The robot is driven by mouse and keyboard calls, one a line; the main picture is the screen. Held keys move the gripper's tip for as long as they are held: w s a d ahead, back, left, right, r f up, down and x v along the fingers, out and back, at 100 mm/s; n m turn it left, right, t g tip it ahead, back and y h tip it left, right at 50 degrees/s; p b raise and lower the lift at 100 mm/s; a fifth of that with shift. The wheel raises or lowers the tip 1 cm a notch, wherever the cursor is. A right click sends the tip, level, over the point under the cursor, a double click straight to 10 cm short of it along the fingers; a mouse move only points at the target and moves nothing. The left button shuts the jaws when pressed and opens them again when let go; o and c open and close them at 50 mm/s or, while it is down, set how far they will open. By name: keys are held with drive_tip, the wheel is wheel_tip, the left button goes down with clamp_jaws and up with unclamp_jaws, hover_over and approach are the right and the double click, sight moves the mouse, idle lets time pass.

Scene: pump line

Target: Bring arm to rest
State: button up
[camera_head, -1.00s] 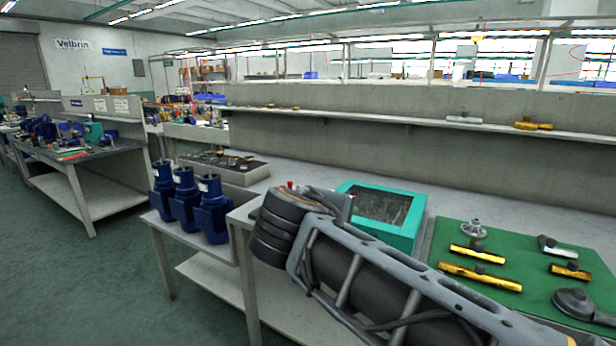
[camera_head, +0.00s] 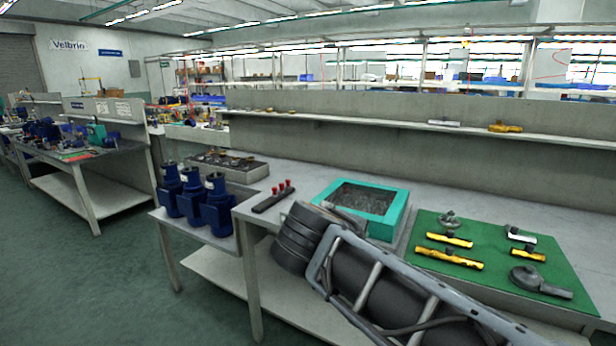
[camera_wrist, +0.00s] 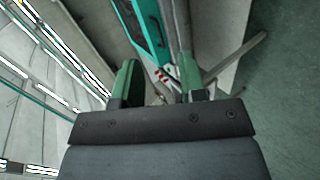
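My arm crosses the lower right of the head view, in front of the workbench (camera_head: 400,182); my gripper is not visible there. In the wrist view my gripper (camera_wrist: 158,80) shows two green fingers standing apart. I see nothing held between them. A teal part (camera_wrist: 143,30) and small red-and-white bits show beyond the fingers; I cannot tell their distance.
A teal-rimmed tray (camera_head: 394,219) and a green mat (camera_head: 415,262) with brass and grey parts lie on the bench. A dark holder (camera_head: 268,202) with red-topped pieces sits left of the tray. Several blue pumps (camera_head: 217,210) stand on the lower left shelf.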

drive_tip(key=s+d+m+g+y+p, duration=0.6)
drive_tip(key=m+p, duration=0.5)
drive_tip(key=p, duration=0.9)
drive_tip(key=s+d+r, duration=0.1)
drive_tip(key=s+d, duration=0.1)
drive_tip(key=s, duration=0.1)
drive_tip(key=shift+s+d+p, duration=0.25)
drive_tip(key=shift+s+p, duration=0.05)
drive_tip(key=shift+s, duration=0.1)
